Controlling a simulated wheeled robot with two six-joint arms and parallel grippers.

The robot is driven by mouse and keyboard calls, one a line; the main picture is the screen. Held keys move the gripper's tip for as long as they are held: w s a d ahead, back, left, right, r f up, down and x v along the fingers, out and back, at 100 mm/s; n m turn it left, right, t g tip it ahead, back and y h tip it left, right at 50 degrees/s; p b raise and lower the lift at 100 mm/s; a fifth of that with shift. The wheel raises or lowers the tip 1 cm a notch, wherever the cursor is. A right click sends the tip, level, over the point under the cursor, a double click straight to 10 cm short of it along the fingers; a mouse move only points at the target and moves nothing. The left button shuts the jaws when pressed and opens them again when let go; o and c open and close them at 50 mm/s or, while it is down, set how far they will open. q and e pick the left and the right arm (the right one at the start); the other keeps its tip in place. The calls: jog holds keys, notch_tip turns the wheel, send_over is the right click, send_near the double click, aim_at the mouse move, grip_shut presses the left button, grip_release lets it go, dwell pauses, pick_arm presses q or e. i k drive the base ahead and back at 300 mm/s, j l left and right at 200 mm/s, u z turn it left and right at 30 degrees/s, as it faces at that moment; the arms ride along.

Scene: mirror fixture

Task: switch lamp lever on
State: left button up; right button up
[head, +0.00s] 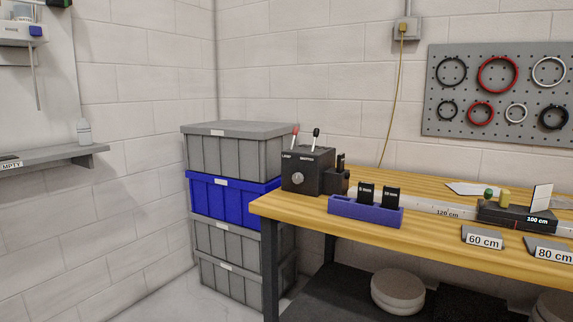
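A dark control box (309,172) stands on the left end of the wooden bench. Two levers rise from its top. The lever with a red tip (295,132) is on the left, behind the label "LAMP". A round knob (297,178) is on the box's front. I cannot tell from this view whether the lamp is lit. Neither of my grippers is in view.
A blue holder (345,209) with two black plates stands in front of the box. A scale rail (425,204) with a dark block (500,214) runs to the right. Stacked crates (222,160) stand left of the bench (430,245).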

aim_at(295, 133)
jog(key=i+l+u, duration=0.35)
jog(key=i, duration=0.25)
jog(key=i+l+u, duration=0.4)
jog(key=i+l, duration=0.15)
jog(key=l, duration=0.1)
